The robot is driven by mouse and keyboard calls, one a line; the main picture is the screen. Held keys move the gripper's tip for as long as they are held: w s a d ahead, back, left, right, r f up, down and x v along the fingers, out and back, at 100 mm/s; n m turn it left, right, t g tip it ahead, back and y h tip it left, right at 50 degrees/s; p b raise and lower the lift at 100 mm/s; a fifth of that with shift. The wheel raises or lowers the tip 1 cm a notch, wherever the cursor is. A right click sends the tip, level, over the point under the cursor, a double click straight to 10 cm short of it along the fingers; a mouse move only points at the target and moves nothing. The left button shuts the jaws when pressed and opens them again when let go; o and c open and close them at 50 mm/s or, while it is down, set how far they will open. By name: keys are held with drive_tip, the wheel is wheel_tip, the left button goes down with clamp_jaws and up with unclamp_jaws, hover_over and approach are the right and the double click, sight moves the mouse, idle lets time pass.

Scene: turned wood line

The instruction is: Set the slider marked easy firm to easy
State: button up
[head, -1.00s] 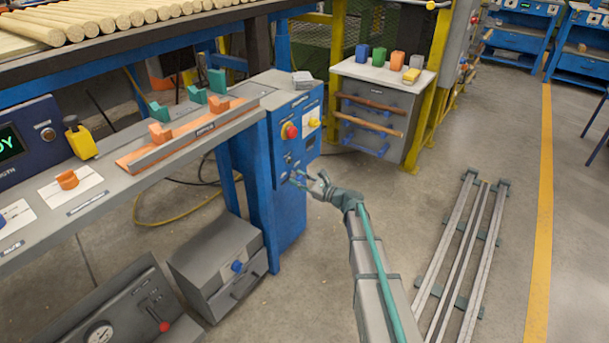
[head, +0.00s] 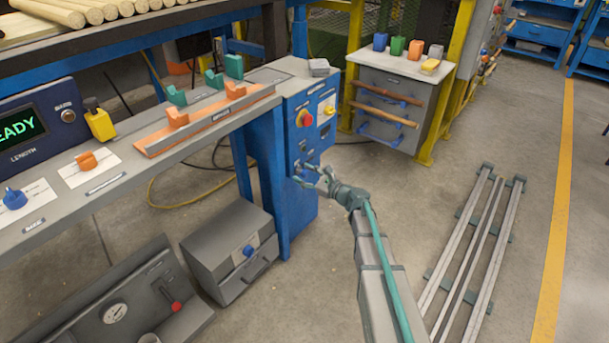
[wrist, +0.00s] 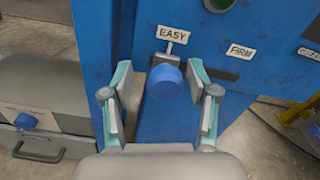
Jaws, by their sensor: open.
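The slider's blue knob (wrist: 166,83) shows in the wrist view on a blue cabinet front. It sits under the white EASY label (wrist: 172,34), at the left end of a dark slot (wrist: 222,74) that runs right toward the FIRM label (wrist: 241,51). My gripper (wrist: 163,92) is open, with one finger on each side of the knob; I cannot tell if either finger touches it. In the head view my gripper (head: 316,178) is at the lower front of the blue cabinet (head: 275,180), and the slider is too small to make out clearly.
A red button (head: 304,118) and a yellow knob (head: 329,110) are higher on the cabinet front. A grey box (head: 232,252) with a blue knob stands on the floor to the left. Floor rails (head: 470,245) lie to the right, with clear floor around them.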

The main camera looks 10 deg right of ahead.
drive_tip(key=v, duration=1.2)
